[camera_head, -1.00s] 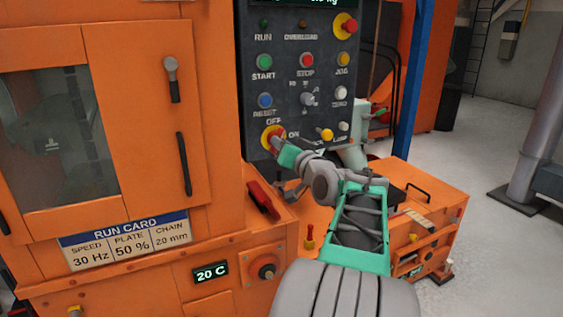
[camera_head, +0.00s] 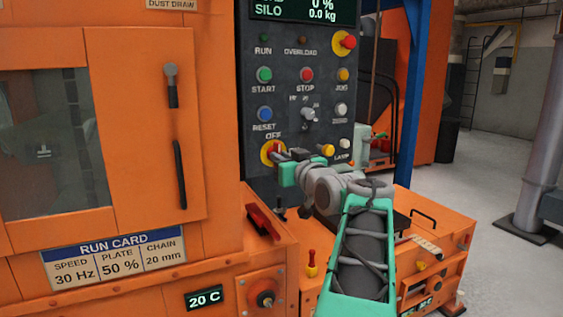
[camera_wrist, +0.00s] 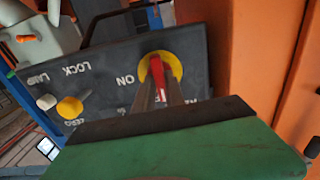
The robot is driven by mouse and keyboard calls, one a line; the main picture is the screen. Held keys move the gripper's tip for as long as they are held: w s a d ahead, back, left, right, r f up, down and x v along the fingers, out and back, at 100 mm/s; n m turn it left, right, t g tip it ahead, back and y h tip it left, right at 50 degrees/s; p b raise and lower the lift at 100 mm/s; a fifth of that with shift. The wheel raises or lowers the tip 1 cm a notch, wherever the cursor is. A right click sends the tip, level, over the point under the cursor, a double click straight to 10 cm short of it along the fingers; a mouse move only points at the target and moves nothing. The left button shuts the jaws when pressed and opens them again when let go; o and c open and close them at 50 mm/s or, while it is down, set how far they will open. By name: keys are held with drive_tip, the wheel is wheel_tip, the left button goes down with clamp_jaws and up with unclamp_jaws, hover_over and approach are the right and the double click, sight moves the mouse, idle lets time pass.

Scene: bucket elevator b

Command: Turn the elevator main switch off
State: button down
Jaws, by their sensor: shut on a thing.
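The main switch (camera_head: 268,151) is a red handle on a yellow round plate at the lower left of the dark control panel, under the word OFF. In the wrist view the red handle (camera_wrist: 158,68) stands between the two fingers of my gripper (camera_wrist: 157,95), which is shut on it. The word ON shows to the left of the plate in that view. In the head view my gripper (camera_head: 284,157) reaches the switch from the right and covers part of the plate and the ON label.
The panel also bears a green START button (camera_head: 264,75), a red STOP button (camera_head: 306,74), a blue RESET button (camera_head: 265,114) and a red emergency knob (camera_head: 347,41). A yellow knob (camera_wrist: 70,107) sits near the switch. The orange cabinet (camera_head: 215,110) stands close on the left.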

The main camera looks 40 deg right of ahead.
drive_tip(key=c, duration=1.4)
unclamp_jaws()
drive_tip(key=v, duration=0.7)
drive_tip(key=shift+s+a+p, duration=0.2)
drive_tip(key=shift+s+p, duration=0.1)
drive_tip(key=shift+s, duration=0.1)
